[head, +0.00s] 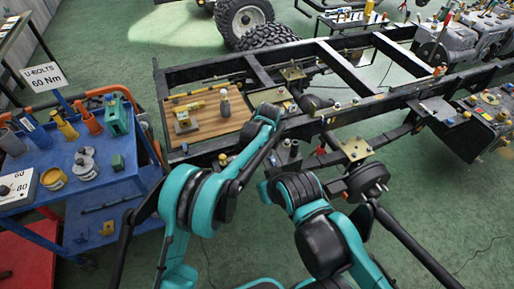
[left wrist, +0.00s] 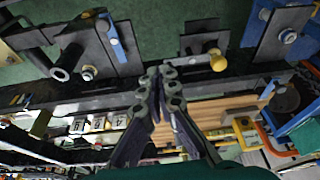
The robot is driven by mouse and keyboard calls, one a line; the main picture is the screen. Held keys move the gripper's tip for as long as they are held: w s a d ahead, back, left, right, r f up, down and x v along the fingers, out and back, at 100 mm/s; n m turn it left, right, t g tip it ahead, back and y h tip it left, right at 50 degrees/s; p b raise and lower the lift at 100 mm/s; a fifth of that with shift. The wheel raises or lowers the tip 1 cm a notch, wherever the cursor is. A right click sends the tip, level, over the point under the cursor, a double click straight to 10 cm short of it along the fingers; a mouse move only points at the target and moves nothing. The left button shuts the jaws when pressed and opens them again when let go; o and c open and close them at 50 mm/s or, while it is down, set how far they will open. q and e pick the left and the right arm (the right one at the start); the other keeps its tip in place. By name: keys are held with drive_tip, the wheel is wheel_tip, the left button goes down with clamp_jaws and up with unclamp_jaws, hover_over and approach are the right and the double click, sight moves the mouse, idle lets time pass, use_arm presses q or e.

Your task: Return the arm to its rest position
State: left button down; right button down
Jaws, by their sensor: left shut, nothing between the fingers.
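My left arm (head: 205,195) reaches up over the near side of the chassis frame (head: 345,110) in the head view. Its gripper is hard to make out there. In the left wrist view my left gripper (left wrist: 163,82) has its two fingers together with nothing between them, in front of a dark frame rail (left wrist: 75,105). My right arm (head: 325,235) is folded near the bottom middle of the head view, and I cannot see its gripper.
A blue tool cart (head: 75,205) with cups and tools stands at left. A wooden board (head: 207,122) with small parts lies within the frame. A hub and brackets (head: 368,180) are close right of my arms. Tyres (head: 243,18) stand behind. Green floor shows around the frame.

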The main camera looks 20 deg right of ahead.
idle(0.3)
use_arm(q)
drive_tip(key=s+a+r+t, duration=0.1)
drive_tip(key=s+a+r, duration=0.1)
drive_tip(key=a+r, duration=0.85)
drive_tip(key=s+a+r, duration=0.2)
drive_tip(key=a+r, duration=0.5)
drive_tip(key=a, duration=0.7)
drive_tip(key=s+a+f+t, duration=0.1)
drive_tip(key=s+a+t, duration=0.1)
drive_tip(key=s+a, duration=1.7)
drive_tip(key=shift+s+a+f+m+t, duration=0.3)
drive_tip(key=shift+s+a+f+m, duration=0.1)
drive_tip(key=shift+s, duration=0.8)
